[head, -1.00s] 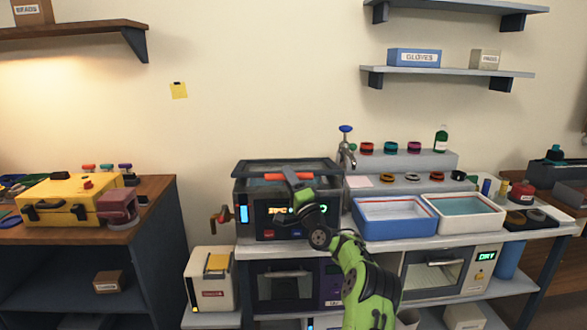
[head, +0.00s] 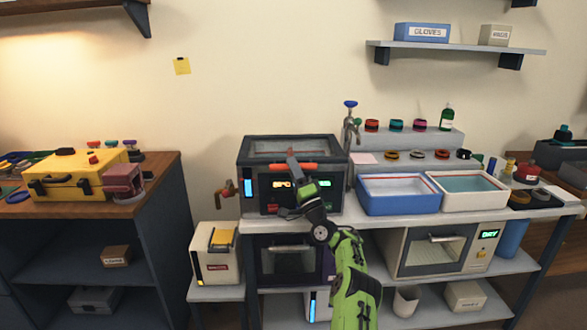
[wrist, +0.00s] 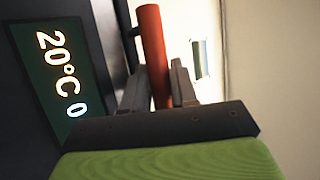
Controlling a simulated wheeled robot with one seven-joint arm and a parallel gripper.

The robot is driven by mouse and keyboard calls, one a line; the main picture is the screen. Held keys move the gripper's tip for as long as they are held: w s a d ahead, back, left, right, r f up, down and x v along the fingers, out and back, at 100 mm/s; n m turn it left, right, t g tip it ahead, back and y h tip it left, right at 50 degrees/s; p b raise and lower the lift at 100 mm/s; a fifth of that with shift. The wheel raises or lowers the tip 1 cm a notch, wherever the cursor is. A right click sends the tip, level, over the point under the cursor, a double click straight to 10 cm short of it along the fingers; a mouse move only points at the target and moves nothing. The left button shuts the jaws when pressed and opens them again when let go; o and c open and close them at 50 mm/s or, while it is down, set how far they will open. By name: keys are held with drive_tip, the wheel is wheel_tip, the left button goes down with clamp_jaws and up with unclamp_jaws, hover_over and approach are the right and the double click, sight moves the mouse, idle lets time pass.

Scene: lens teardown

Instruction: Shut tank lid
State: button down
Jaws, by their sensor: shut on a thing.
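The tank (head: 262,190) is a dark box with a lit display and a blue level strip on its front, standing on the bench. Its lid (head: 275,147) lies down over the top, with a dark frame and a paler panel. A red-orange bar handle (head: 300,167) runs along the lid's front edge. My gripper (head: 294,172) is at the tank's front, shut on this handle. In the wrist view the handle (wrist: 152,50) stands between the two fingers (wrist: 157,88), and the tank's display (wrist: 55,75) reads 20°C. My gripper covers part of the front display in the head view.
A tap (head: 351,125) stands just right of the tank. Blue (head: 400,207) and white (head: 475,203) trays sit further right, below a stepped rack of coloured rings (head: 410,140). A red-handled valve (head: 226,193) sticks out at the tank's left.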

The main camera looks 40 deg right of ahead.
drive_tip(key=c, duration=1.3)
unclamp_jaws()
drive_tip(key=shift+f, duration=0.1)
drive_tip(key=shift+o, duration=0.2)
drive_tip(key=v, duration=1.5)
drive_tip(key=shift+s, duration=0.35)
drive_tip(key=shift+f, duration=0.1)
